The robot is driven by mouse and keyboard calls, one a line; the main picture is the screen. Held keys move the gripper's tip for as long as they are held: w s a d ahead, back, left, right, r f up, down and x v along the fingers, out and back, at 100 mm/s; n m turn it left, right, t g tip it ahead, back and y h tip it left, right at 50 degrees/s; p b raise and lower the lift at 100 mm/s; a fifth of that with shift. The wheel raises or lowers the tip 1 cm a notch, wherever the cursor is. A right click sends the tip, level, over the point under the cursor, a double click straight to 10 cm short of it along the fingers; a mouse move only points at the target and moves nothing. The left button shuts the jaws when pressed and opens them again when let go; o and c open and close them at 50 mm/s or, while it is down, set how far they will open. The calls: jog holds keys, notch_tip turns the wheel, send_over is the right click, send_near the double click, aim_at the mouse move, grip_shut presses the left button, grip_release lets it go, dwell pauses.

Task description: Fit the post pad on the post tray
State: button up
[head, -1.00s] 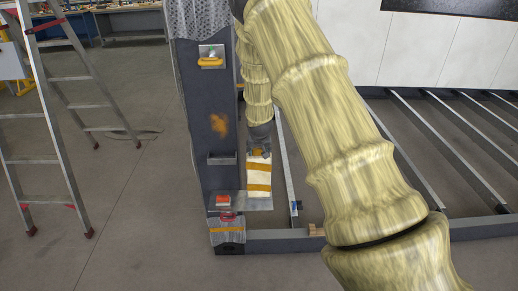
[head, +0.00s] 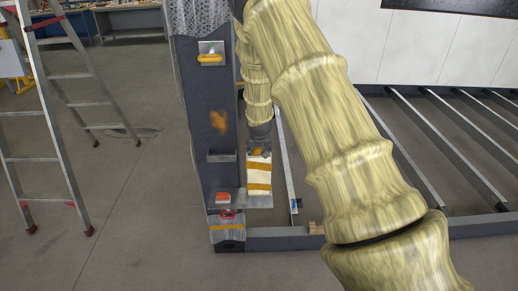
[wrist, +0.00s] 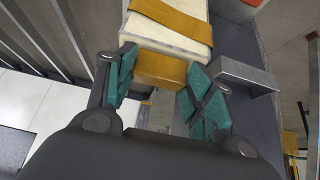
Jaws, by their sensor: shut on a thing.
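The post pad (head: 258,178), a cream block with orange bands, stands nearly upright beside the dark grey post. My gripper (head: 260,152) is above it, pointing down. In the wrist view my gripper (wrist: 161,76) is shut on the pad's orange grip block (wrist: 161,68), with teal finger pads on both sides. The pad's cream body (wrist: 168,40) extends beyond it. The post tray (head: 262,204), a grey plate at the post's foot, shows under the pad's lower end. I cannot tell whether pad and tray touch.
The post (head: 205,120) rises left of the pad, with a small ledge (head: 221,157). A red-orange block (head: 223,197) sits left of the pad's foot. Frame rails (head: 440,150) lie right. A ladder (head: 45,120) stands on open floor at left.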

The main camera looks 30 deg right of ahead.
jog(key=shift+f+b, duration=0.6)
jog(key=shift+f, duration=0.6)
jog(key=o, duration=1.4)
jog(key=shift+r, duration=0.1)
jog(key=v, duration=1.2)
